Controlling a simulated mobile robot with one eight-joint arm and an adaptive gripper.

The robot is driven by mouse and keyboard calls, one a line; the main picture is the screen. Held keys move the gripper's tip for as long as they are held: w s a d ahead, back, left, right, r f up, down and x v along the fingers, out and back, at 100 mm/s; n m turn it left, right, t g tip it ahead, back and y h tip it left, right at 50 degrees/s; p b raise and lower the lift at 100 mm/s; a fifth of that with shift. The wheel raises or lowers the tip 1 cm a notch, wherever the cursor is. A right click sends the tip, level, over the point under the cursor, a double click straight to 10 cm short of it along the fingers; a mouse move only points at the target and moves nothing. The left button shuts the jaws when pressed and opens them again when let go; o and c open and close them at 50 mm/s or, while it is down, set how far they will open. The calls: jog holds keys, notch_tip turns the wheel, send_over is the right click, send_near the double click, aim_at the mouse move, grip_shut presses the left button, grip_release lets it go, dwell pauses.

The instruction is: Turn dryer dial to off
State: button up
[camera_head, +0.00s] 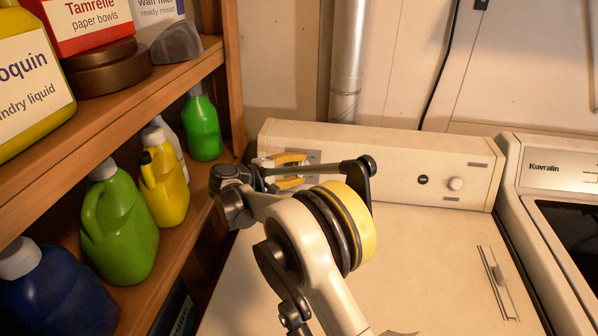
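The dryer's cream control panel (400,165) runs along the back of the dryer top (430,255). A pale round knob (456,184) and a small dark round control (422,180) show at its right. A grey marked plate (315,157) shows at its left, partly covered by my arm. My gripper (289,171) is in front of this left part, its yellow-padded fingers spread apart, one above the other. My wrist link crosses in front of the gap, so any dial there is hidden. I cannot tell whether the fingers touch anything.
A wooden shelf (150,85) at left holds several bottles, including a green one (204,125) close to my gripper. A metal duct (348,60) rises behind the panel. Another appliance (560,180) stands at right. The dryer top's right half is mostly clear.

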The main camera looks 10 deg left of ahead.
dwell(0.5)
jog(key=o, duration=1.2)
jog(key=shift+w, duration=0.1)
jog(key=v, duration=1.2)
jog(key=shift+f, duration=0.1)
